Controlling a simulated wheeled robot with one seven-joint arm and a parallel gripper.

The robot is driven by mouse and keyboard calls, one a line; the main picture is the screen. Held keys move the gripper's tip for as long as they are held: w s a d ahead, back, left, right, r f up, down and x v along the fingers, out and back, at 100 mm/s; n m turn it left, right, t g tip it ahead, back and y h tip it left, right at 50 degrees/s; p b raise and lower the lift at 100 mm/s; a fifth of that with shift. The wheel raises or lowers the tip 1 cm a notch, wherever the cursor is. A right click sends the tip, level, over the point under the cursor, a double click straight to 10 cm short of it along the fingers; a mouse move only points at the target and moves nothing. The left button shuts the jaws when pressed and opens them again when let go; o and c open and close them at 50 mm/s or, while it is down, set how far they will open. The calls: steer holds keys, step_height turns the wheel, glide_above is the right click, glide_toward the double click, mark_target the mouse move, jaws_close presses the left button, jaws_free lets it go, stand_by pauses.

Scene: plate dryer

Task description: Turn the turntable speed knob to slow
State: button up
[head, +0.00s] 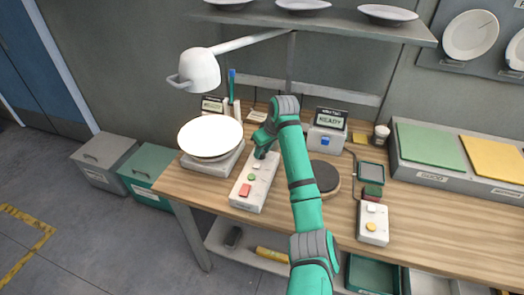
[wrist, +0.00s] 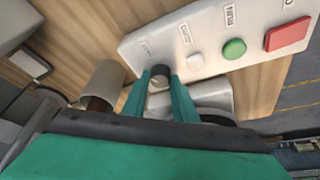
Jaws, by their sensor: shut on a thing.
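A white control box (head: 254,183) stands on the wooden table, with a red button, a green button and a smaller white button. In the wrist view the box (wrist: 200,38) shows these buttons in a row, with a dark round knob (wrist: 158,72) at the end farthest from the red one. My gripper (wrist: 158,80) has its two green fingers on either side of the knob and is shut on it. In the head view my gripper (head: 263,149) is at the far end of the box and hides the knob. The knob's setting cannot be read.
A white plate (head: 210,136) sits on a stand left of the box. A dark round disc (head: 325,178) lies right of my arm. A small box with a yellow button (head: 373,223) stands at the right. A lamp (head: 200,70) and a shelf (head: 320,22) hang above.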

steer(key=n+g, duration=0.1)
steer(key=n, duration=0.2)
steer(key=n+g+y, duration=0.1)
steer(key=n, duration=0.2)
steer(key=shift+w+d, duration=0.1)
steer(key=shift+w, duration=0.05)
steer(key=n+g, duration=0.1)
steer(key=n, duration=0.1)
steer(key=n+g, duration=0.1)
steer(key=n, duration=0.2)
steer(key=shift+w+y, duration=0.15)
steer(key=shift+y, duration=0.25)
steer(key=o, duration=1)
steer(key=shift+r, duration=0.1)
steer(key=v, duration=1)
steer(key=shift+d+r, duration=0.15)
steer(key=shift+r, duration=0.1)
